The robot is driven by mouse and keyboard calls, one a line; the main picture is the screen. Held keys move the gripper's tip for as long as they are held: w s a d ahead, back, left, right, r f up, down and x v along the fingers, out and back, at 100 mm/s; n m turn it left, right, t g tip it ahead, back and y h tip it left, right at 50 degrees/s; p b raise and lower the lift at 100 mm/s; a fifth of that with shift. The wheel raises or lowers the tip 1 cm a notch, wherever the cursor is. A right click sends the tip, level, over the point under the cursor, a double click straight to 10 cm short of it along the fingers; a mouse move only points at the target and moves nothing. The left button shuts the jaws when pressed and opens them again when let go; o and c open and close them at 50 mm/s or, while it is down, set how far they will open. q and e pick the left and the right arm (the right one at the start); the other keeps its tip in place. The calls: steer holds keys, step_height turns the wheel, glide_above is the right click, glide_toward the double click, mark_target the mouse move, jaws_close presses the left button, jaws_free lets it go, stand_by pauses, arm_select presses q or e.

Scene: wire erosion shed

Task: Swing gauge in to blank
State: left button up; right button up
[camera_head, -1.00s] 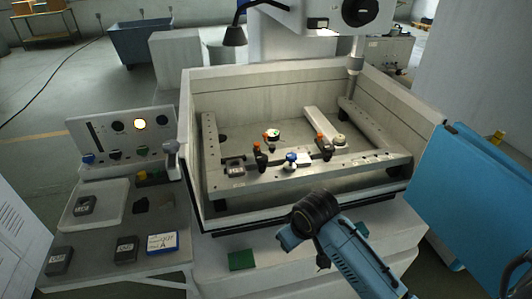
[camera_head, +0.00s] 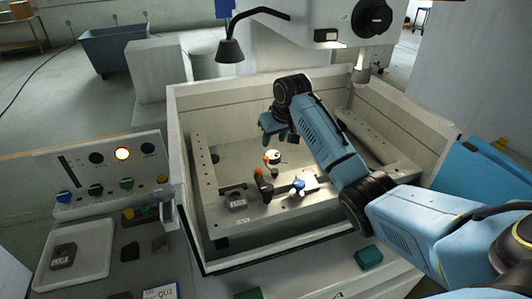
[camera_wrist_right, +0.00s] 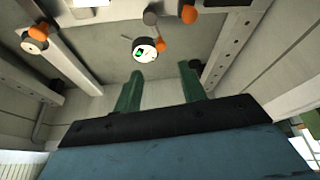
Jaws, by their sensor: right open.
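The small round gauge (camera_head: 275,157), with a white face and an orange knob, sits inside the machine tank behind the front rail. It also shows in the right wrist view (camera_wrist_right: 146,50), beyond my fingertips. My right gripper (camera_wrist_right: 160,80) is open and empty, pointing down over the tank; in the head view (camera_head: 275,132) it hangs just above and behind the gauge, apart from it. A grey metal block (camera_head: 235,199) sits at the left of the front rail; I cannot tell whether it is the blank. My left gripper is not in view.
An orange-tipped black clamp (camera_head: 264,186) and a blue-knobbed fitting (camera_head: 298,187) stand on the front rail. Tank walls (camera_head: 186,222) surround the work area. A control panel (camera_head: 110,175) and a white tray (camera_head: 99,254) are at left. A lamp (camera_head: 230,49) hangs behind.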

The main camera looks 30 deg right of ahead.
mark_target(266, 158)
steer(key=x, duration=0.9)
steer(key=shift+a, duration=0.1)
steer(key=shift+w+f+b, duration=0.2)
steer(key=shift+f+b, duration=0.05)
steer(key=shift+b, duration=0.05)
steer(key=shift+w+f, duration=0.15)
steer(key=shift+f, duration=0.2)
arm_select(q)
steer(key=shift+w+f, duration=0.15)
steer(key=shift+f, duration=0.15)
arm_select(e)
jaws_close()
